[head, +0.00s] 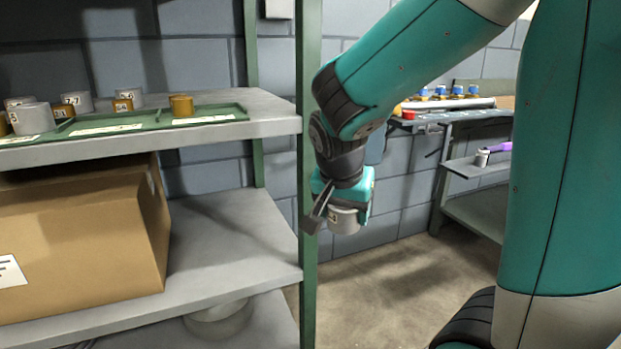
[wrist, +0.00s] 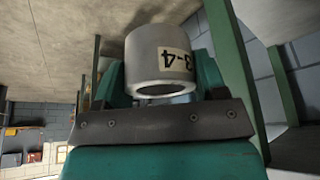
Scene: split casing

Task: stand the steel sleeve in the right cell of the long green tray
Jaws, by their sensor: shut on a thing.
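My gripper (head: 341,203) hangs in free air to the right of the shelf's front post. It is shut on a grey steel sleeve (head: 345,221), which sticks out below the jaws. In the wrist view the sleeve (wrist: 157,58) sits between the green fingers, its open end showing and its label reading upside down, apparently "3-4". The long green tray (head: 152,122) lies on the upper shelf at the left, away from the gripper. A brass sleeve (head: 181,106) stands at its right cell, seemingly inside near the left side; the rest of that cell looks bare.
Several grey and brass sleeves (head: 76,101) stand at the tray's left part and behind it. The green post (head: 308,160) stands between gripper and shelf. A cardboard box (head: 85,235) sits on the lower shelf. A bench (head: 460,115) with small items stands at the back right.

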